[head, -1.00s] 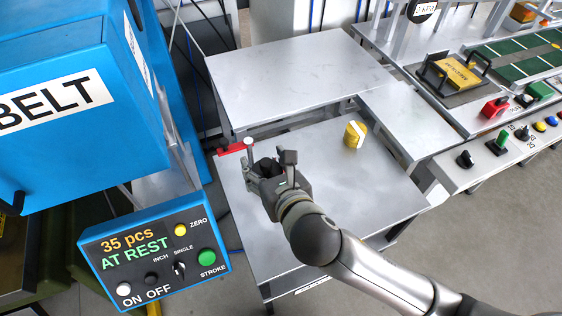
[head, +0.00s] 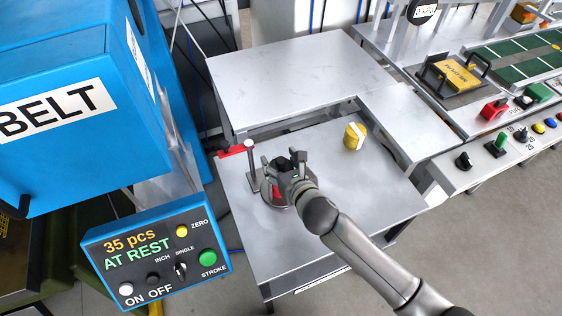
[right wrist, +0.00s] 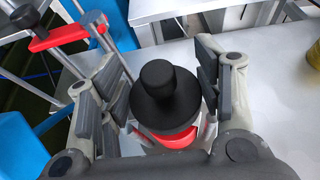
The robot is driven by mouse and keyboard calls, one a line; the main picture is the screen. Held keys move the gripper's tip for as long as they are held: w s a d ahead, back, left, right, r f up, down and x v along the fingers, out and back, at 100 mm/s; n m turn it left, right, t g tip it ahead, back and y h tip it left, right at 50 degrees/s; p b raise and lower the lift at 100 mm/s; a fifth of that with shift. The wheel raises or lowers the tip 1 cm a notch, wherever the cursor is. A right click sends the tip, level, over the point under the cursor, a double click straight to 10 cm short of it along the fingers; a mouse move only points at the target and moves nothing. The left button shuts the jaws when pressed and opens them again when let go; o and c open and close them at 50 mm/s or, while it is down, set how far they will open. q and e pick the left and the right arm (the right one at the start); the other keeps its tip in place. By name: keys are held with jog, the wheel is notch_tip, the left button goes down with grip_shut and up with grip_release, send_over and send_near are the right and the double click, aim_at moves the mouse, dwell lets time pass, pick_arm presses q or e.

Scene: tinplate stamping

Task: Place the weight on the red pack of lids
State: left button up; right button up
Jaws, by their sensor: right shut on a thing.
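The black weight (right wrist: 165,98), a disc with a round knob, sits between the fingers of my right gripper (right wrist: 162,85) in the right wrist view. My right gripper also shows in the head view (head: 291,158), shut on the weight. The red pack of lids (right wrist: 178,138) shows just under the weight, with pale holder parts around it. In the head view, a bit of the red pack (head: 277,190) shows below the gripper; the rest is hidden. I cannot tell whether the weight touches the pack. My left gripper is not in view.
A grey post (head: 252,168) with a red arm (head: 232,150) stands close left of the gripper. A yellow pack (head: 355,136) with a white band stands to the right on the metal table (head: 345,195). The blue machine (head: 70,150) fills the left. The table's right front is clear.

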jog(key=shift+f, duration=0.2)
jog(key=shift+f, duration=0.5)
jog(key=o, duration=1.4)
jog(key=shift+s+f, duration=0.1)
jog(key=shift+f, duration=0.1)
jog(key=shift+o, duration=0.4)
jog(key=shift+f, duration=0.25)
jog(key=shift+a+r, duration=0.1)
jog(key=shift+r, duration=0.45)
jog(key=b+v, duration=0.1)
jog(key=v, duration=1.1)
jog(key=shift+r, duration=0.45)
